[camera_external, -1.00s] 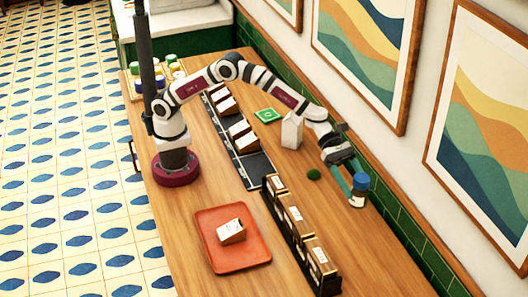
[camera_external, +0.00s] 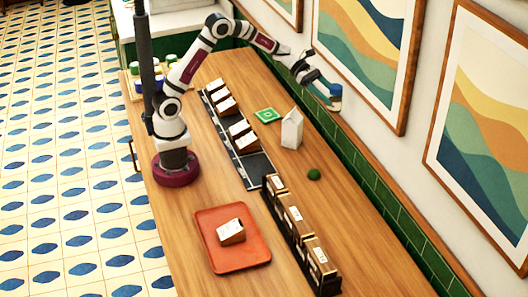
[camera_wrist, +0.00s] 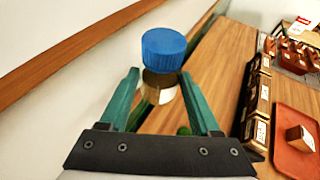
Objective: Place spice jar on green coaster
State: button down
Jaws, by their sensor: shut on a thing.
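The spice jar has a blue lid and a brownish body with a pale label. In the wrist view the spice jar (camera_wrist: 163,52) sits between the two teal fingers of my gripper (camera_wrist: 160,88), which is shut on it. In the external view my gripper (camera_external: 327,95) holds the jar (camera_external: 335,92) high above the table, near the wall at the back right. The green coaster (camera_external: 266,115) with a white mark lies flat on the table, to the left of and below the gripper in the picture. Nothing rests on the coaster.
A white carton (camera_external: 292,130) stands just right of the coaster. A small green ball (camera_external: 314,174) lies farther forward. A black rack (camera_external: 251,168) with boxes, a row of dark boxes (camera_external: 297,228) and a red tray (camera_external: 256,246) with one box occupy the middle and front.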

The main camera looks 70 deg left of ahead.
jog(key=s+a+n+t+y, duration=0.15)
jog(key=s+a, duration=0.45)
jog(key=a, duration=0.6)
jog(key=s+a+n+t+y, duration=0.15)
jog(key=s+a, duration=0.35)
jog(key=a, duration=0.6)
notch_tip(320, 180, down, 10)
jog(key=f, duration=0.1)
jog(key=shift+h, duration=0.4)
jog(key=a+f, duration=0.2)
jog(key=a, duration=0.1)
jog(key=a+f, duration=0.2)
jog(key=a, duration=0.2)
jog(key=a+f, duration=0.2)
jog(key=a, duration=0.2)
send_over(263, 111)
jog(key=shift+s+d+f, duration=0.1)
jog(key=shift+d+f, duration=0.05)
jog(key=shift+f, duration=2)
jog(key=shift+f, duration=0.1)
jog(key=shift+c, duration=0.5)
grip_release()
